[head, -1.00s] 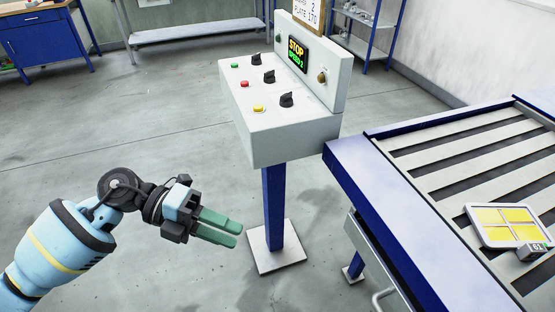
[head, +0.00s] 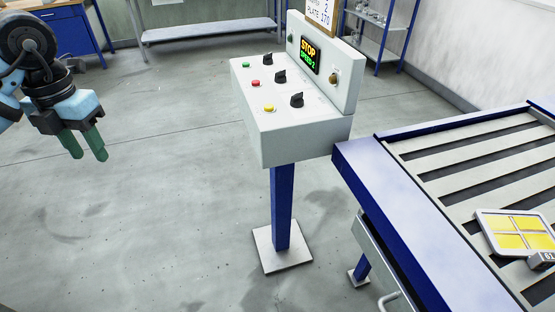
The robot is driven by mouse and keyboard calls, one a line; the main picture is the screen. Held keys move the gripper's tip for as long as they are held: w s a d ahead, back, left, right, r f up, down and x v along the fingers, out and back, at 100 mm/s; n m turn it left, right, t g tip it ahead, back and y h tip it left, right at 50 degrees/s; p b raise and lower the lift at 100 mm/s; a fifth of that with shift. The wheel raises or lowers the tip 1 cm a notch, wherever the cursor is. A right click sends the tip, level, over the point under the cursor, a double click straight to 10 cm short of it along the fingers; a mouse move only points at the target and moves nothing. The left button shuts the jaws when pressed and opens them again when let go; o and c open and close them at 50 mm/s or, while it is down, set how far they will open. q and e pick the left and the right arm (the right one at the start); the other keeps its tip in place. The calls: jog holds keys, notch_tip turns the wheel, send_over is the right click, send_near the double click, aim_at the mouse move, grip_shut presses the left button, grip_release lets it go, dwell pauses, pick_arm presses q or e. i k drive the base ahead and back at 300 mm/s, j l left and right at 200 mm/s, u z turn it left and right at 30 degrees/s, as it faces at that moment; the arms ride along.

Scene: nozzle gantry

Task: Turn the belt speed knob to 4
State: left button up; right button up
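The grey control box (head: 300,138) stands on a blue post. Its sloped top carries three black knobs in a row: a far knob (head: 268,60), a middle knob (head: 280,77) and a near knob (head: 297,100). No knob label or scale is readable, so I cannot tell which is the belt speed knob. The display (head: 310,55) reads STOP, with a green line that looks like SPEED 2. My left gripper (head: 88,158) hangs in the air left of the box, apart from it. Its green fingers point down with a gap between them, empty. My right gripper is out of view.
Green (head: 245,65), red (head: 255,84) and yellow (head: 269,108) buttons sit beside the knobs. A slatted conveyor (head: 365,165) with a yellow-celled tray (head: 483,222) stands at the right. The floor between my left gripper and the box is clear.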

aim_at(268, 60)
jog(key=i+j+z, duration=0.25)
jog(key=i+z, duration=0.25)
jog(key=i+j+z, duration=0.35)
jog(key=z, duration=0.15)
